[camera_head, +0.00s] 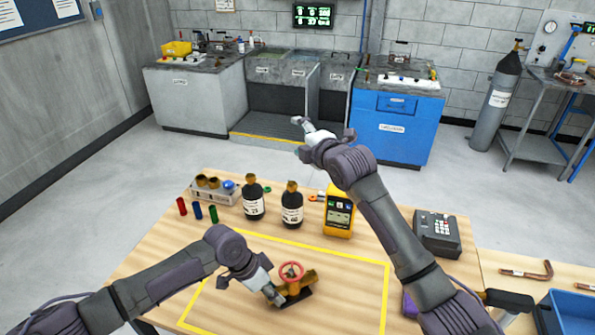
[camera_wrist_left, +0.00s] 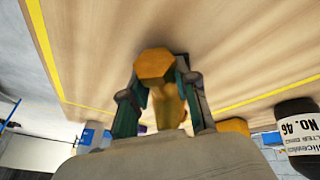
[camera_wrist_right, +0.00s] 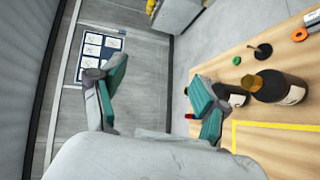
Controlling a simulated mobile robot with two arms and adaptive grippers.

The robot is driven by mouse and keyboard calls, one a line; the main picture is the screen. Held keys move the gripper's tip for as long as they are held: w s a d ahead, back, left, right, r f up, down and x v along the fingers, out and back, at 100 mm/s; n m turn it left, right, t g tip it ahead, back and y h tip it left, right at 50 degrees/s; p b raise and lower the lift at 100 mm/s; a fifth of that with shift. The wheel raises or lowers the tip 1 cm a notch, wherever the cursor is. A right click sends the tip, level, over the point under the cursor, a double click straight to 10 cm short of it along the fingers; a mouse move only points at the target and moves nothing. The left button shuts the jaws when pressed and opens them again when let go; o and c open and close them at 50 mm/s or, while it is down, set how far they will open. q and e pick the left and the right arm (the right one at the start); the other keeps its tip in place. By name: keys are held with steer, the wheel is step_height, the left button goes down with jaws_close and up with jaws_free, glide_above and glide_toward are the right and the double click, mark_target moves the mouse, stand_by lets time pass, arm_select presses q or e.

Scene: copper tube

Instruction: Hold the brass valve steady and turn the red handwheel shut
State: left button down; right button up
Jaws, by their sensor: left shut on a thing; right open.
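The brass valve (camera_head: 308,278) sits on a dark base inside the yellow outline on the wooden table. Its red handwheel (camera_head: 291,270) is on top. My left gripper (camera_head: 272,294) is shut on the valve's left end. In the left wrist view the brass hex end (camera_wrist_left: 154,65) is between the left fingers (camera_wrist_left: 160,100); the handwheel does not show there. My right gripper (camera_head: 300,134) is raised above the far side of the table, away from the valve. In the right wrist view its fingers (camera_wrist_right: 158,100) are wide apart with nothing between them.
Two dark bottles (camera_head: 253,202) (camera_head: 292,205), a yellow meter (camera_head: 338,214) and a rack (camera_head: 215,191) stand along the table's back. A grey keypad device (camera_head: 438,234) is at the right. The yellow-outlined area (camera_head: 350,290) around the valve is otherwise clear.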

steer(key=s+d+f+m, duration=0.2)
steer(key=d+f+m, duration=0.2)
steer(key=f, duration=0.3)
steer(key=m+g+y, duration=0.2)
steer(key=m+y, duration=0.5)
steer(key=m, duration=0.3)
glide_toward(282, 264)
steer(key=v, duration=0.4)
steer(key=shift+s+d, duration=0.15)
steer(key=shift+d, duration=0.15)
steer(key=shift+a, duration=0.2)
steer(key=x, duration=1.1)
steer(key=shift+w+a+f, duration=0.15)
steer(key=shift+w, duration=0.1)
steer(key=shift+c, duration=0.4)
steer(key=c, duration=0.8)
steer(key=shift+h, duration=0.3)
